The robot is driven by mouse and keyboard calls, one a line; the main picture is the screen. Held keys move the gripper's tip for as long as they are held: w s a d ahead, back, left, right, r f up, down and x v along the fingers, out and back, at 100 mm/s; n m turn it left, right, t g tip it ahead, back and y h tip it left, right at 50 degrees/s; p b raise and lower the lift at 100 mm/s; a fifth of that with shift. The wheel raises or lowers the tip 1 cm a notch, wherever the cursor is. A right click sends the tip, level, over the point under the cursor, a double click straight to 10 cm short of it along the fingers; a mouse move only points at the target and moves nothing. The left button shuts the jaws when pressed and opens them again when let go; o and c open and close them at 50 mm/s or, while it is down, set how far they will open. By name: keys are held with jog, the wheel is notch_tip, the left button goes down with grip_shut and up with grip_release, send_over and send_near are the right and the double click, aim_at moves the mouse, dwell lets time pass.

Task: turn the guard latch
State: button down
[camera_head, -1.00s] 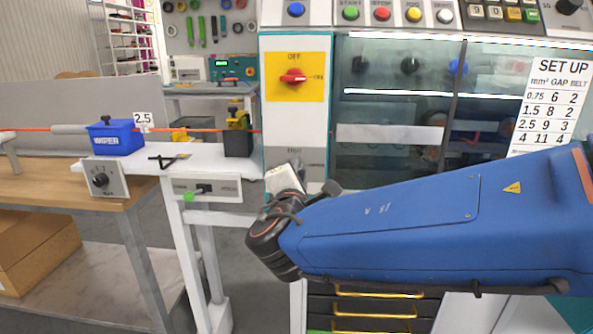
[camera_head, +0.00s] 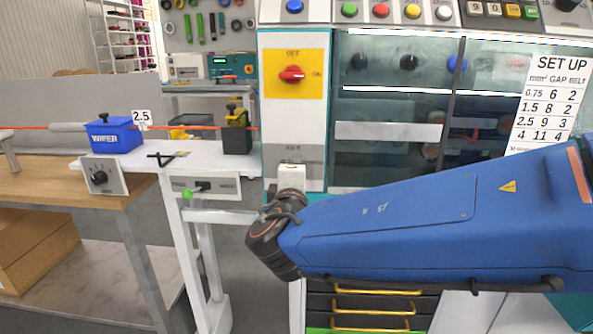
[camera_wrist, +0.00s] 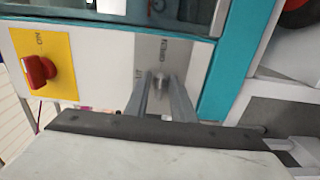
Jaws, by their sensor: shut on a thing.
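The guard latch (camera_wrist: 160,84) shows in the wrist view as a small grey metal piece on the grey plate of the white cabinet panel. The plate is marked OPEN, and part of a second word is hidden by a finger. My gripper (camera_wrist: 162,92) has its two grey fingers on either side of the latch and is shut on it. In the head view my gripper's white body (camera_head: 291,177) is upright in front of the panel's lower part and hides the latch. The exact angle of the latch is hard to tell.
A red rotary switch (camera_head: 292,75) on a yellow plate sits above, pointing to ON. The clear guard window (camera_head: 390,110) is to the right. A blue wiper box (camera_head: 115,136) stands on the left bench with an orange cable. Drawers (camera_head: 372,305) are below my arm.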

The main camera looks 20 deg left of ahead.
jog(key=shift+f, duration=0.1)
jog(key=c, duration=1.8)
grip_release()
jog(key=shift+c, duration=0.2)
jog(key=v, duration=1.7)
jog(key=shift+s, duration=0.25)
jog(key=shift+w, duration=0.1)
